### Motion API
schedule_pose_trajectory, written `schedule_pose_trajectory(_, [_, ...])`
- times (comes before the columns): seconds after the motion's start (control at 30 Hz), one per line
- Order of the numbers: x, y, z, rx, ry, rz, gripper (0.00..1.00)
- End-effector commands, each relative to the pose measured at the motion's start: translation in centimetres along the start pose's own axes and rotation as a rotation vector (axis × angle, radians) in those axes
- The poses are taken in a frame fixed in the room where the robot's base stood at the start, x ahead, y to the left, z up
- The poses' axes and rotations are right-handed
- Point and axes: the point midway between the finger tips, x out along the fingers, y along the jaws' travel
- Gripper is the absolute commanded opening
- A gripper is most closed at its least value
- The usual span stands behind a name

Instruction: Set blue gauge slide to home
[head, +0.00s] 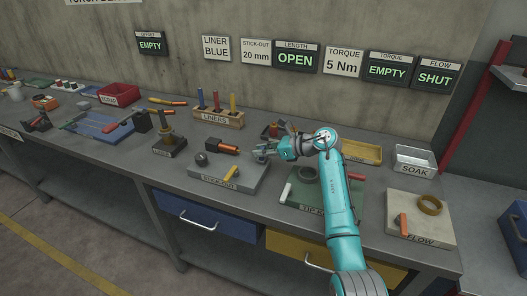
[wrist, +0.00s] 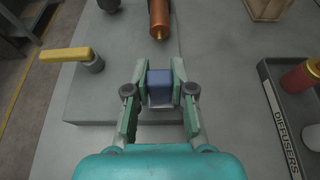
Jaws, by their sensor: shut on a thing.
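The blue gauge slide (wrist: 160,88) is a small blue block at the right part of the grey stick-out plate. My gripper (wrist: 161,75) is shut on it, one green pad on each side. In the head view my gripper (head: 263,154) reaches the right end of the stick-out plate (head: 222,184), and I cannot make out the slide there. The copper-tipped torch (wrist: 159,20) lies beyond the slide in the wrist view, apart from it. A yellow lever (wrist: 66,54) is at the plate's left. No home mark is readable.
A diffusers tray (wrist: 270,105) is at the right in the wrist view. In the head view the liners block (head: 219,118) stands behind the plate and a green mat (head: 322,207) lies to the right. The length sign (head: 296,58) reads OPEN.

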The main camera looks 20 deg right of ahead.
Motion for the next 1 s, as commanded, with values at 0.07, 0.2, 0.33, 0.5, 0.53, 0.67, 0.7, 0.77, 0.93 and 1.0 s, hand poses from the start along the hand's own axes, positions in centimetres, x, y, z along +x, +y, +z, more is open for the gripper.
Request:
schedule_pose_trajectory(0.07, [1.4,0.1,0.6,-0.001,0.001,0.003,0.0])
schedule_pose_trajectory(0.2, [3.7,0.1,1.5,0.0,0.001,0.003,0.0])
schedule_pose_trajectory(0.33, [4.6,0.1,1.8,0.0,0.001,0.002,0.0])
schedule_pose_trajectory(0.5, [4.6,0.1,1.9,0.0,0.0,0.0,0.0])
schedule_pose_trajectory(0.53, [4.6,0.1,1.9,0.0,0.0,0.0,0.0])
schedule_pose_trajectory(0.67, [4.6,0.1,1.9,-0.001,0.0,0.0,0.43])
schedule_pose_trajectory(0.7, [4.6,0.1,1.9,-0.001,0.0,0.0,0.5])
schedule_pose_trajectory(0.77, [4.6,0.0,1.9,-0.001,0.0,0.0,0.5])
schedule_pose_trajectory(0.93, [4.5,0.0,1.9,0.0,0.0,0.0,0.5])
schedule_pose_trajectory(1.0, [4.4,0.0,1.9,0.0,0.0,0.0,0.5])
